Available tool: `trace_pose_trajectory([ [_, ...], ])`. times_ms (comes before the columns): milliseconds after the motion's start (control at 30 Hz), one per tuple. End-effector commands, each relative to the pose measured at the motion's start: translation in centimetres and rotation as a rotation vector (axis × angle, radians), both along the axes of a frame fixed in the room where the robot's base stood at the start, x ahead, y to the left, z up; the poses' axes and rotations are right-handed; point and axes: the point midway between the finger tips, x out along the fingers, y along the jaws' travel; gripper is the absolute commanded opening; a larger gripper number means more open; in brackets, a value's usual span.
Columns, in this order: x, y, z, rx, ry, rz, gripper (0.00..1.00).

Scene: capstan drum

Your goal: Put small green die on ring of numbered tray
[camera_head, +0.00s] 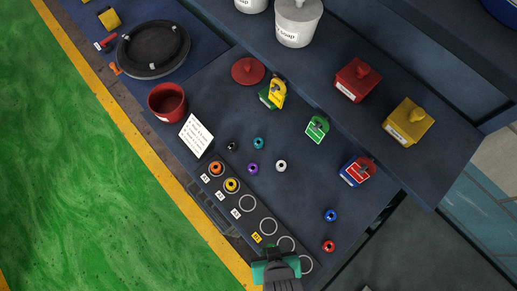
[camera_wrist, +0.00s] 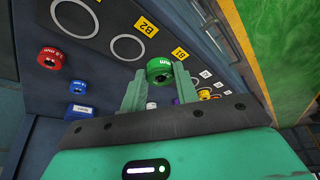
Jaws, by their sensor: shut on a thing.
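In the wrist view, the small green die (camera_wrist: 160,70), a ring-shaped piece with white lettering, is between the fingertips of my gripper (camera_wrist: 159,82), which is shut on it. In the head view, my gripper (camera_head: 277,262) is at the near end of the dark numbered tray (camera_head: 226,207) and hides the die. An orange die (camera_head: 215,168) and a yellow die (camera_head: 232,185) sit on two rings at the tray's far end. Other rings are bare, including the one beside label B2 (camera_wrist: 127,47). I cannot tell whether the green die touches the tray.
Red (camera_head: 328,246) and blue (camera_head: 330,216) dies lie right of the tray. White (camera_head: 281,166), purple (camera_head: 253,169), teal (camera_head: 258,143) and black (camera_head: 231,145) dies lie farther back. A white card (camera_head: 196,136) and a red cup (camera_head: 167,102) stand past the tray's far end.

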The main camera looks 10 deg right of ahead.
Motion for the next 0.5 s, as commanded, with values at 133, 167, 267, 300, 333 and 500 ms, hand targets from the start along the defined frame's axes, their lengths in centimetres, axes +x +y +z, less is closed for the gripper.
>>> trace_pose_trajectory([
  [133,4.7,1.3,0.0,0.001,-0.006,0.004,0.04],
  [167,5.6,1.6,-0.1,0.002,-0.006,0.003,0.04],
  [267,8.6,2.4,-0.4,0.0,-0.005,0.002,0.04],
  [300,9.7,2.8,-0.5,0.001,-0.004,0.003,0.04],
  [333,10.5,3.0,-0.7,0.001,-0.004,0.002,0.04],
  [500,13.2,3.7,-1.1,0.0,-0.002,0.001,0.04],
])
